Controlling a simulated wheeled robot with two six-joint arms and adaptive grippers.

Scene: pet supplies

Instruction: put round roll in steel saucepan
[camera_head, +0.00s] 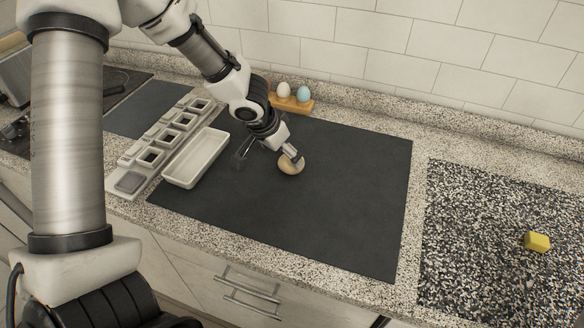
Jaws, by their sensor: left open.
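The round roll (289,168) is a small tan bun on the dark mat, left of the mat's middle. My left gripper (291,156) reaches down from the upper left, with its tip at the roll's upper edge and covering part of it. The jaws are open; whether they touch the roll is unclear. My right gripper is not in view.
A white tray (196,158) and a row of small square dishes (150,158) stand left of the dark mat (345,205). A wooden egg holder (292,104) is behind. A yellow block (537,241) lies on a speckled board at right. The mat's right part is clear.

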